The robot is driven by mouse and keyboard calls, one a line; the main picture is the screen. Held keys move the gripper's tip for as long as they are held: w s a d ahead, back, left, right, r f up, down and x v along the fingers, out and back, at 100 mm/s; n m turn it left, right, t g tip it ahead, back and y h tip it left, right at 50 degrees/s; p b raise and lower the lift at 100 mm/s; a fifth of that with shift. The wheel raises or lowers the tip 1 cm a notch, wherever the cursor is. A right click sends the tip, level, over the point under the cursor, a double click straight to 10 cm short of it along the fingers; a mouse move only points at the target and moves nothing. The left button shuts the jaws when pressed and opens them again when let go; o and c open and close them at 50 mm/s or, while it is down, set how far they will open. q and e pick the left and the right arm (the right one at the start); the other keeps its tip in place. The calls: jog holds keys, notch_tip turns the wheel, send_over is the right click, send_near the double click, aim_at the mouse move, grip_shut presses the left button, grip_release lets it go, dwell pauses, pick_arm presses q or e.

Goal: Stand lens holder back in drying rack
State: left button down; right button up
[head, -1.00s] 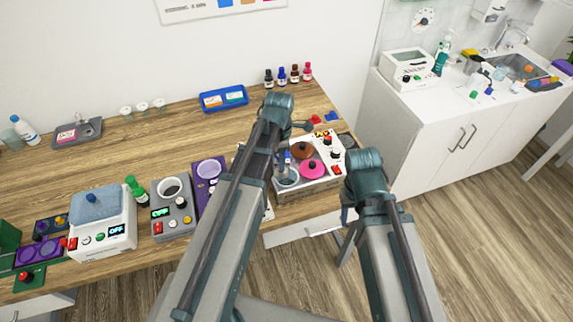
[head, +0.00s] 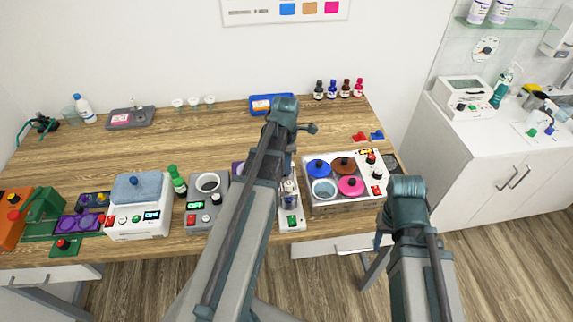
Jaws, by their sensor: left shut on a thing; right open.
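My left arm reaches over the bench, its wrist above a narrow white device (head: 291,219) left of the pot unit. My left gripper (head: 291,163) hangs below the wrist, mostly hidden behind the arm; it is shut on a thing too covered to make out. My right gripper (head: 380,236) is open, by the bench's front edge, mostly hidden by its own wrist. I cannot pick out a lens holder or a drying rack with certainty. A purple tray with round shapes (head: 80,224) lies at the left, and a purple piece (head: 238,168) shows beside my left arm.
A pot unit with coloured lids (head: 335,208) stands between my arms. A machine with a blue-grey top (head: 138,188), a green bottle (head: 177,181) and a grey heater (head: 207,197) stand left of my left arm.

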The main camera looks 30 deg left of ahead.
pick_arm(q)
jog(key=shift+f+b, duration=2.25)
jog(key=shift+f, duration=0.3)
jog(key=shift+f+b, duration=0.25)
jog(key=shift+b, duration=0.05)
jog(key=shift+c, duration=1.2)
grip_release()
jog(key=shift+r, duration=0.15)
jog(key=shift+r+p, duration=2.85)
jog(key=shift+p, duration=0.15)
